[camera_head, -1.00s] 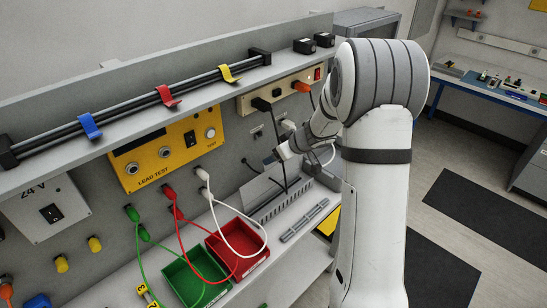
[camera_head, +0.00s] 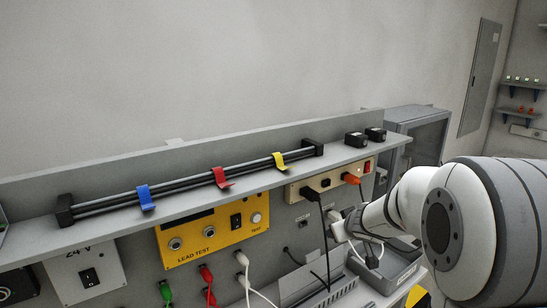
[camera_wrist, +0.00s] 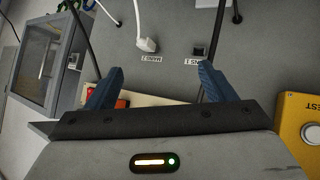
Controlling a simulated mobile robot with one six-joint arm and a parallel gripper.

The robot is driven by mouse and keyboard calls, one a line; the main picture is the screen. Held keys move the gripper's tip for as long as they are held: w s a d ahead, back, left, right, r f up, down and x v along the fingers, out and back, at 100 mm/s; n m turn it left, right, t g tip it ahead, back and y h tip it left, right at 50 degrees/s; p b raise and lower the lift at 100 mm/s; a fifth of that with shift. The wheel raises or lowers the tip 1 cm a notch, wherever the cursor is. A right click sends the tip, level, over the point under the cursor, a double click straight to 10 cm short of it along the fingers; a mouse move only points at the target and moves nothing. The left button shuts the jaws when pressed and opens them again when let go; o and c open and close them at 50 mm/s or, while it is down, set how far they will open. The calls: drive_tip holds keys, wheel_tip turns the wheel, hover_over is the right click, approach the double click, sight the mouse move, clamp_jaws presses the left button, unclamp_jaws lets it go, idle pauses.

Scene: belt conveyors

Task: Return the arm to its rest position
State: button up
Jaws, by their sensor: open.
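My arm fills the right side of the head view, and my gripper (camera_head: 340,228) is small there, in front of the grey panel below the power strip (camera_head: 325,183). In the wrist view my gripper (camera_wrist: 160,78) shows two blue-grey fingers spread wide with nothing between them. Beyond the fingers is the panel, with a white plug (camera_wrist: 147,44) at the label MAINS 2 and a black socket (camera_wrist: 198,52) at MAINS 1. The fingers look apart from both, though depth is hard to judge.
A shelf (camera_head: 110,230) carries a black rail with blue, red and yellow clips. The yellow LEAD TEST box (camera_head: 215,232) is on the panel. Cables hang from the power strip near my gripper. A grey cabinet (camera_head: 425,130) stands behind; the wall above is clear.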

drive_tip(key=s+d+m+g+h+b, duration=0.1)
drive_tip(key=s+m+g+h+b, duration=0.25)
drive_tip(key=s, duration=1.35)
drive_tip(key=s+a+f+g+y+b, duration=0.1)
drive_tip(key=s+a+f+y, duration=0.1)
drive_tip(key=s, duration=0.5)
drive_tip(key=s+a+f+g+y, duration=0.1)
drive_tip(key=s+a, duration=0.3)
drive_tip(key=s, duration=0.4)
drive_tip(key=shift+a+f+g+y+b, duration=0.4)
drive_tip(key=shift+f+g, duration=0.25)
drive_tip(key=shift+f, duration=0.25)
drive_tip(key=shift+w, duration=0.1)
